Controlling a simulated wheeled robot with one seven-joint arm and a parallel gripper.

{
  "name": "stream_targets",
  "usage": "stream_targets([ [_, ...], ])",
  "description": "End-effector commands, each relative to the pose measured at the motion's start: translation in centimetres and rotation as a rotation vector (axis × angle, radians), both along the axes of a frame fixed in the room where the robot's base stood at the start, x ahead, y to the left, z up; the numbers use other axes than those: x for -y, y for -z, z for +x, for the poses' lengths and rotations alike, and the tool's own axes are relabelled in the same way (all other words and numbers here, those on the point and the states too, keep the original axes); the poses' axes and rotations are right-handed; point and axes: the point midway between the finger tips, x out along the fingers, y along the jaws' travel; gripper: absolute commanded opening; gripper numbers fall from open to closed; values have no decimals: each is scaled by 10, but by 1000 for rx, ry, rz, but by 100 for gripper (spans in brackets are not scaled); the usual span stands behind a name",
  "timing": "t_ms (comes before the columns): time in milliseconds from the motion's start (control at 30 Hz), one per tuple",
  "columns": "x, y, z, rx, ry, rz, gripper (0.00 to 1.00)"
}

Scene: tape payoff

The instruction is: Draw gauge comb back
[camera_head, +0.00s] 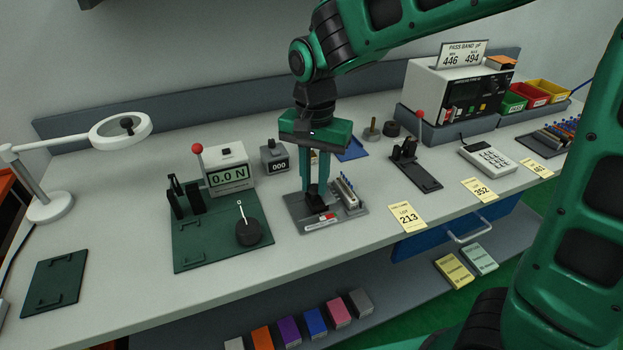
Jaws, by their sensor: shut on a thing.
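My gripper (316,182) points straight down over a grey fixture plate (292,208) near the middle of the bench. Its green fingers are shut on a small black block (317,198) standing on that plate; I take this to be the gauge comb or its grip. The fingers hide the block's upper part, and comb teeth cannot be made out. Just right of the fingers, a pale metal bar with a row of blue-topped pins (346,191) stands on the same plate. A small red and white piece (327,217) is at the plate's front.
A green mat (190,258) with a force display (228,177) and a black reel (248,232) lies left. A counter box (274,157) stands behind. A black clamp stand (416,172) with a red-knobbed lever and lot cards (408,217) are right. Bare bench lies in front.

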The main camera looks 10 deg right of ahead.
Motion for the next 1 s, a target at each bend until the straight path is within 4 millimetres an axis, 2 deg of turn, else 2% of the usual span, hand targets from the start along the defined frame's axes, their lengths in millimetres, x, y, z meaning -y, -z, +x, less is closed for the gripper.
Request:
stream_targets([
  [333,0,-1,1,4,7,4,0],
  [367,0,-1,1,5,7,5,22],
  [433,0,-1,2,5,8,5,38],
  [767,3,-2,2,2,14,2,38],
  [867,3,-10,2,5,14,4,38],
  [1000,3,-31,2,5,14,4,38],
])
